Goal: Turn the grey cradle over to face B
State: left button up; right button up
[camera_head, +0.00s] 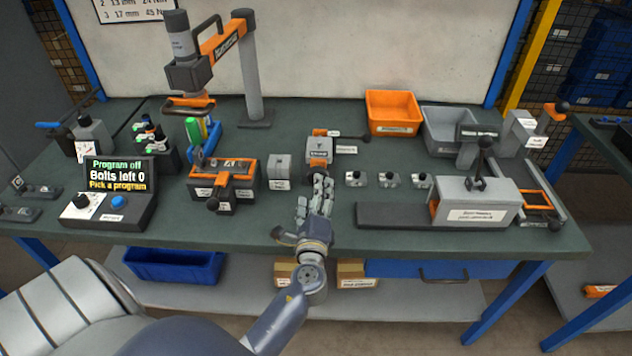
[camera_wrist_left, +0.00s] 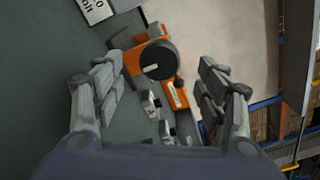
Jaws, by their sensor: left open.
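A grey block in an orange mount (camera_head: 320,148), which looks like the cradle, stands at mid-table; I cannot read a face letter. The left wrist view shows an orange mount with a round dark knob (camera_wrist_left: 158,60), likely the same fixture. My left gripper (camera_head: 319,182) is in front of it, low over the table. In the left wrist view my left gripper (camera_wrist_left: 158,68) is open, its fingers on either side of the knob and apart from it. Its hand hides the front of the fixture. My right gripper is not in view.
A grey block (camera_head: 279,171) and an orange-framed fixture (camera_head: 225,174) stand to the left. Several small silver parts (camera_head: 388,179) stand to the right, before a large grey clamp unit (camera_head: 475,197). An orange bin (camera_head: 393,112) is behind. The table's front edge is below.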

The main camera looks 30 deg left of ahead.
pick_arm(q)
jog(key=shift+v, duration=2.4)
